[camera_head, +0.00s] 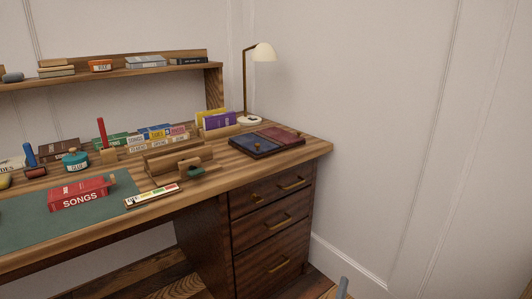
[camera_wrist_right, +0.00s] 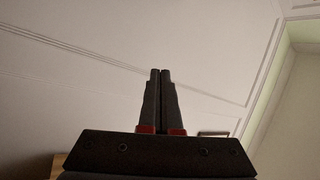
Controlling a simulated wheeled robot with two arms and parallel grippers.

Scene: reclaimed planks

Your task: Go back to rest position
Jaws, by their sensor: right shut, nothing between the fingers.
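My right gripper (camera_wrist_right: 160,73) is shut and empty in the right wrist view, its two dark fingers side by side and pointing at a pale panelled wall. In the head view only a small grey tip of the right gripper (camera_head: 342,288) shows at the bottom edge, in front of and below the desk's right end. It touches nothing that I can see. My left gripper is not in view.
A wooden desk (camera_head: 290,157) with drawers (camera_head: 275,223) fills the left and middle. On it are a red SONGS book (camera_head: 80,195), a green mat (camera_head: 40,222), several card boxes, a dark two-part tray (camera_head: 255,150) and a lamp (camera_head: 263,53). The right side is bare wall (camera_head: 400,120).

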